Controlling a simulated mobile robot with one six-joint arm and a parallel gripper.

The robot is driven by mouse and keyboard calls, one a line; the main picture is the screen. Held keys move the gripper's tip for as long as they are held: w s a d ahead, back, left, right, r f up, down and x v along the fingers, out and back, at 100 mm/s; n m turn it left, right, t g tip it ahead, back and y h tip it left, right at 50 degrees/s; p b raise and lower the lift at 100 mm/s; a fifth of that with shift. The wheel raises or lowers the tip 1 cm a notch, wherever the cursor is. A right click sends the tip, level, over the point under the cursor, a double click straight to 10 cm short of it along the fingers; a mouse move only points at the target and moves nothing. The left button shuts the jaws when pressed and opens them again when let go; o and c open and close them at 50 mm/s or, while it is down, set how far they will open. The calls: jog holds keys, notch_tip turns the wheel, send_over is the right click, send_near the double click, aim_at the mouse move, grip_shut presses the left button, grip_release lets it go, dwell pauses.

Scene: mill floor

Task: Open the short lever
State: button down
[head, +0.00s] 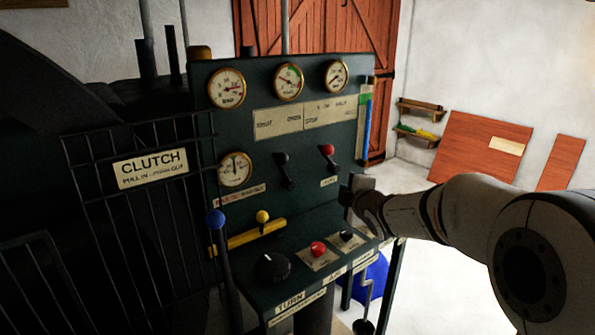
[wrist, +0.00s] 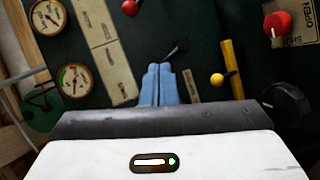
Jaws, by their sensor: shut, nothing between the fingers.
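The green control panel has two small levers on its upright face: one with a black knob (head: 283,158) and one with a red knob (head: 328,150). Neither label can be read, so I cannot tell which is called the short lever. My gripper (head: 347,192) is at the panel's right side, below the red-knobbed lever. In the wrist view its blue fingers (wrist: 159,70) are shut and empty, pointing at the panel. The black-knobbed lever (wrist: 178,48) shows just beyond their tips; contact cannot be told. The red knob (wrist: 130,7) is at the top edge.
A yellow-knobbed lever (head: 262,216) sits on a yellow bar, and a tall blue-knobbed lever (head: 216,219) stands left of it. A barred guard (head: 150,205) with a CLUTCH sign is at left.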

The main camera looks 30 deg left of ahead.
jog(key=s+a+f+n+g+y, duration=0.1)
jog(key=a+n+y, duration=0.5)
jog(key=a, duration=0.9)
jog(key=shift+s+a+n+g, duration=0.15)
jog(key=shift+s+n+g, duration=0.55)
jog(key=shift+s+n, duration=0.5)
jog(key=shift+a, duration=0.1)
jog(key=w+a+p, duration=0.4)
jog(key=w+a, duration=0.3)
jog(key=w, duration=0.2)
jog(key=shift+a+r, duration=0.15)
jog(key=shift+r, duration=0.25)
